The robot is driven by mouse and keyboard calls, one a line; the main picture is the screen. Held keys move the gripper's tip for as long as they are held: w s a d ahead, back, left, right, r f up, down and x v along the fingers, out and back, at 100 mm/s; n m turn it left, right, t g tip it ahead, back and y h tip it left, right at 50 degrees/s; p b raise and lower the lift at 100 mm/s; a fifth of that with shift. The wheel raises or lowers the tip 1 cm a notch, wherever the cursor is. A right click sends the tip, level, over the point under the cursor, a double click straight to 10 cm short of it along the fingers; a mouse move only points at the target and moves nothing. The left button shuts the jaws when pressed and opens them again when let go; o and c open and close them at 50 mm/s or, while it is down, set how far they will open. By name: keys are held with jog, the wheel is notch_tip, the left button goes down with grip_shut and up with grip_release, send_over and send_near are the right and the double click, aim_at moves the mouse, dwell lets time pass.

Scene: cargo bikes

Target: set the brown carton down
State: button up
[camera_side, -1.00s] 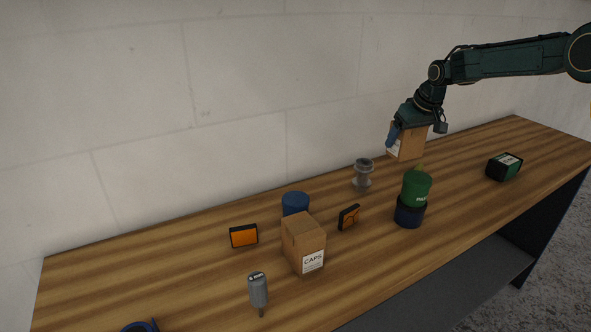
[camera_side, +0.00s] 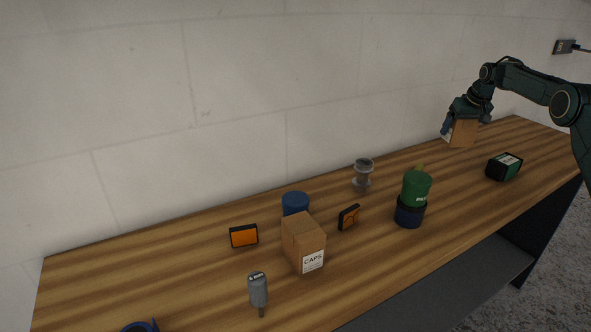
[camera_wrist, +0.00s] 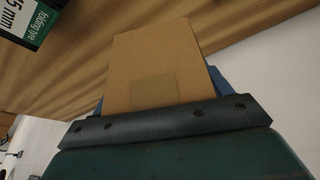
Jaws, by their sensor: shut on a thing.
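My gripper (camera_side: 464,114) is at the far right back of the workbench, shut on a brown carton (camera_side: 463,132). In the wrist view the brown carton (camera_wrist: 155,62) fills the middle, with a blue finger showing at each side. The carton hangs below the gripper near the back edge of the bench; I cannot tell whether its underside touches the top. A second brown carton (camera_side: 303,243), with a CAPS label, stands upright at the front middle of the bench.
A black and green folding tyre box (camera_side: 504,167) lies to the right; it also shows in the wrist view (camera_wrist: 30,20). A green tin (camera_side: 416,188) sits on a dark blue one (camera_side: 409,213). A grey spool (camera_side: 363,174) stands behind. Bare wood (camera_side: 440,185) lies between.

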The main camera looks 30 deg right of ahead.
aim_at(467, 130)
jog(key=shift+d, duration=0.25)
jog(key=shift+f, duration=4)
jog(key=shift+f, duration=0.1)
jog(key=o, duration=1.2)
jog(key=shift+f, duration=0.1)
jog(key=shift+o, duration=0.2)
jog(key=v, duration=1.2)
jog(key=shift+s+a, duration=0.15)
jog(key=shift+r, duration=0.2)
